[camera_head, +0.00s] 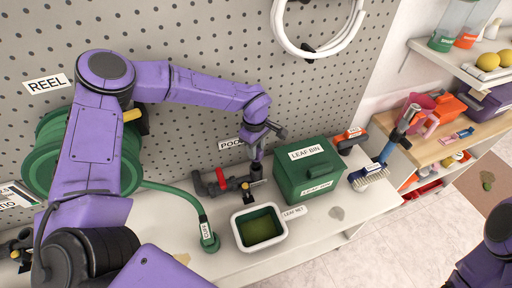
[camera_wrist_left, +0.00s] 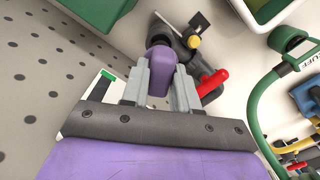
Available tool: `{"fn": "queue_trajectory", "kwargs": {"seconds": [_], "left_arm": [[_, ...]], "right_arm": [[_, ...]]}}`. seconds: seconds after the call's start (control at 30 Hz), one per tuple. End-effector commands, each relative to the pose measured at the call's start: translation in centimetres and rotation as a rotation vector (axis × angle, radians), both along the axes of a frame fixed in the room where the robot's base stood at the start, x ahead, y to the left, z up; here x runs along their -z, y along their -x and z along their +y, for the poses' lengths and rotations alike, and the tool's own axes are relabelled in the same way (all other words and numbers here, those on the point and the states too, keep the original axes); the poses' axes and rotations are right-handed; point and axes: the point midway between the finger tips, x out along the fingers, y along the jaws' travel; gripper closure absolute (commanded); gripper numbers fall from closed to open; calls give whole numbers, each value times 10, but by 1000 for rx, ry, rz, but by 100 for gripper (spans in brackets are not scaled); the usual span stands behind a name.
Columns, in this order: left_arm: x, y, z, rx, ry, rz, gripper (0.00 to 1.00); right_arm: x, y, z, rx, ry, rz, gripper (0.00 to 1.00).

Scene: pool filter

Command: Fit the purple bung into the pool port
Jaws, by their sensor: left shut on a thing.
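My left gripper (camera_head: 260,140) is above the workbench, close over the upright dark mouth of the pool port (camera_head: 256,172). It is shut on the purple bung (camera_head: 257,154), which also shows between the two grey fingers in the left wrist view (camera_wrist_left: 159,75). In that view the bung's far end is at the dark port mouth (camera_wrist_left: 160,38). They look lined up and touching or nearly so; I cannot tell how deep the bung sits. The port's pipe carries a red handle (camera_head: 221,179) and a yellow knob (camera_head: 246,185). My right gripper is out of view.
A green leaf bin (camera_head: 308,172) stands close right of the port. The pegboard (camera_head: 205,60) rises behind. A brush (camera_head: 370,175) is farther right.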

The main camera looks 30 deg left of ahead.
Motion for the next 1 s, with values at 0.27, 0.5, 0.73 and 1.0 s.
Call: {"fn": "queue_trajectory", "kwargs": {"seconds": [0.27, 0.5, 0.73, 1.0], "left_arm": [[0, 0, 0, 0, 0, -1, 100], [-1, 0, 0, 0, 0, 0, 100], [0, 0, 0, 0, 0, -1, 100], [4, 0, 0, 0, -1, -1, 100]], "right_arm": [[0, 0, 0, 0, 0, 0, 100], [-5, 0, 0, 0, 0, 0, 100], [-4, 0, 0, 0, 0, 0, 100], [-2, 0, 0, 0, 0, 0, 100]]}}
